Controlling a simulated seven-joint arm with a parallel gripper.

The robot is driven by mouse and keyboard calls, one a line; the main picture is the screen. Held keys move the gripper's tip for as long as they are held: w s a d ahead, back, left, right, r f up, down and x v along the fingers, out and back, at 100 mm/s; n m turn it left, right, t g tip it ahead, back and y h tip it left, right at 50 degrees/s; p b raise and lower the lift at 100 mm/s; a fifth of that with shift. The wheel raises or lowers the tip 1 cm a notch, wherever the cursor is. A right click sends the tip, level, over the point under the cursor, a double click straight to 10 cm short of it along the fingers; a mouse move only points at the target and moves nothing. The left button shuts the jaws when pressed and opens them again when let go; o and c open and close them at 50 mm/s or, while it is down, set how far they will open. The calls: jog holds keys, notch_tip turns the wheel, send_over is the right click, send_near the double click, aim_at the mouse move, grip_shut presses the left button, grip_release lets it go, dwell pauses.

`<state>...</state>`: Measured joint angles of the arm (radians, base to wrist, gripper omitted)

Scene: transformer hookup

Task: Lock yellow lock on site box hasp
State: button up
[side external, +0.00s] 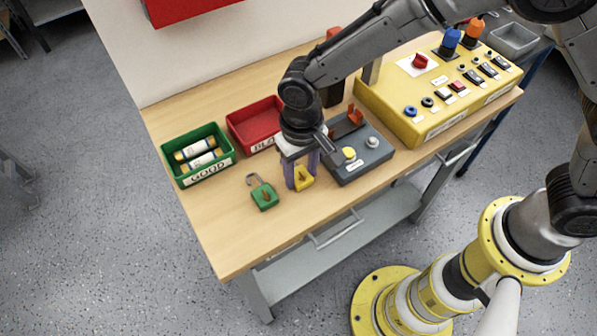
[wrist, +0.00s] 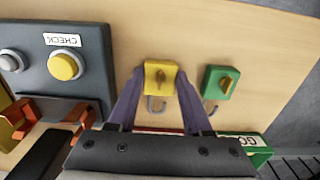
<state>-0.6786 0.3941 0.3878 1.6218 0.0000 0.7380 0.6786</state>
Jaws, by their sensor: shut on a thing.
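The yellow lock (side external: 304,177) is at the front of the wooden table, between the fingers of my gripper (side external: 298,172). In the wrist view the yellow lock (wrist: 161,80) has a brown key in its face, and its grey hooked shackle points toward the gripper body. The purple fingers of my gripper (wrist: 161,88) are shut on its sides. The lock is at or just above the tabletop; I cannot tell which. I cannot make out a hasp that is clearly the site box's. A red box (side external: 195,8) on the wall panel is cut off by the picture's top edge.
A green bin (side external: 228,160) marked GOOD holds yellow-and-white cylinders, beside a red bin (side external: 240,122). A grey CHECK box (side external: 375,161) is close on the right, with a yellow control panel (side external: 405,122) behind.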

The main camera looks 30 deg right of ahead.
grip_shut()
jog(key=shift+r, duration=0.15)
jog(key=shift+r, duration=2.9)
